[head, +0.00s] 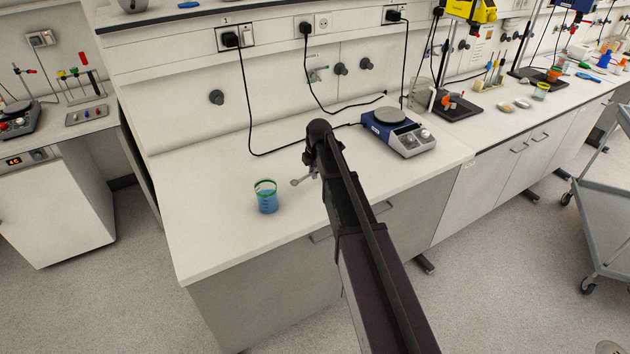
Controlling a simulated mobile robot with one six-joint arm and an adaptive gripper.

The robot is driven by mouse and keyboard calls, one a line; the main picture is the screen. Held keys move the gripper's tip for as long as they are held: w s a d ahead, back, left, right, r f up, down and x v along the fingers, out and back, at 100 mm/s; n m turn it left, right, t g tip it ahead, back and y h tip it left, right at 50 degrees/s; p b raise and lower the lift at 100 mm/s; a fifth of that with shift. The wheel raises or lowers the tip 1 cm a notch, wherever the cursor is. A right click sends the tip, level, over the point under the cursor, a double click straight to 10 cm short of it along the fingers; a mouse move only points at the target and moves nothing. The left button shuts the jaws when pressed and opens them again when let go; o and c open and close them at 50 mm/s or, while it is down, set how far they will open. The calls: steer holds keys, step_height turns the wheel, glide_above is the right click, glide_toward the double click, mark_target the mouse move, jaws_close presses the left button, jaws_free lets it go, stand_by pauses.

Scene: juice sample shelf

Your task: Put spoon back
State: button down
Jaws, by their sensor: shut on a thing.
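My gripper (320,168) is above the white bench, to the right of the beaker, and mostly hidden behind my own dark arm. It is shut on the spoon (297,182), a small grey metal one. The spoon sticks out to the left of the gripper with its rounded end toward the beaker. The beaker (267,199) has a green rim and blue contents and stands upright on the bench. The spoon's end is apart from the beaker in the picture. The spoon's other end is hidden by the gripper.
A blue and white hotplate (399,132) stands right of my arm, with black cables behind it. A stand with orange parts (455,104) is further right. The bench top (220,235) is clear around the beaker. A grey cart (605,215) stands at the right edge.

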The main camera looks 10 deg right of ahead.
mark_target(313, 185)
steer(key=shift+f+b, duration=1.6)
steer(key=shift+f, duration=0.2)
steer(key=shift+f, duration=0.1)
steer(key=c, duration=0.7)
jaws_free()
steer(key=r+p, duration=0.4)
steer(key=s+r+p, duration=0.1)
steer(key=r+p, duration=0.3)
steer(key=s+r+p, duration=0.1)
steer(key=r+p, duration=0.2)
steer(key=r, duration=0.1)
steer(key=shift+s+d+p, duration=0.1)
steer(key=shift+d+p, duration=0.25)
steer(key=shift+p, duration=0.05)
